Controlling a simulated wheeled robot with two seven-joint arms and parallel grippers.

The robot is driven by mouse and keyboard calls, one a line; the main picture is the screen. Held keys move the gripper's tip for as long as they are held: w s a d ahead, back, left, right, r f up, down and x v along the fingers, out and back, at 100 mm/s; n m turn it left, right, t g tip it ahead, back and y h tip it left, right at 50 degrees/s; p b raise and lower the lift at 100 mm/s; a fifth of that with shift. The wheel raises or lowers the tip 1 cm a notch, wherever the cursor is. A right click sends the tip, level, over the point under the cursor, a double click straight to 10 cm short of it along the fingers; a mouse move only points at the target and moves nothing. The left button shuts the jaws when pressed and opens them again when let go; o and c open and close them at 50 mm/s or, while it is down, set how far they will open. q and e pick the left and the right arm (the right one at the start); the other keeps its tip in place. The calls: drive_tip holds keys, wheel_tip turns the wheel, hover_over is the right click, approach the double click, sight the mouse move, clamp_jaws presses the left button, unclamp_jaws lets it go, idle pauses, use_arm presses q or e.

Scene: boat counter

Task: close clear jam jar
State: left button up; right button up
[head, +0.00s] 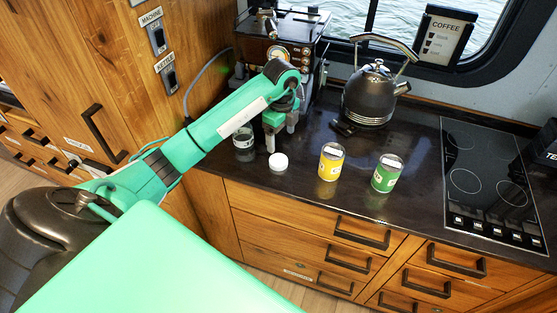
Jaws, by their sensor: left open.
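The clear jam jar (243,143) stands upright on the dark counter, left of my left gripper. Its top is partly in the shade and I see no lid on it. A round white lid (278,162) lies on the counter just in front and to the right of the jar. My left gripper (280,131) points down, open and empty, behind the lid and to the right of the clear jar. How high its fingertips are above the counter is hard to tell. My right gripper is not in view.
A yellow jar (331,162) and a green jar (387,173) stand to the right. A coffee machine (285,48) is behind my gripper, with a dark kettle (371,95) beside it. A cooktop (485,181) fills the right. The front counter edge is close to the jars.

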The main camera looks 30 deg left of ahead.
sight(280, 161)
use_arm(q)
wheel_tip(280, 161, down, 4)
drive_tip(key=shift+r+p, duration=0.1)
drive_tip(key=shift+p, duration=0.35)
drive_tip(key=shift+f, duration=0.3)
drive_tip(key=shift+s+f+p, duration=0.15)
drive_tip(key=shift+f+p, duration=0.1)
drive_tip(key=shift+p, duration=0.15)
drive_tip(key=f+p, duration=0.2)
drive_tip(key=f, duration=0.2)
drive_tip(key=shift+s, duration=0.2)
drive_tip(key=shift+f, duration=0.35)
drive_tip(key=shift+w, duration=0.1)
drive_tip(key=shift+c, duration=0.2)
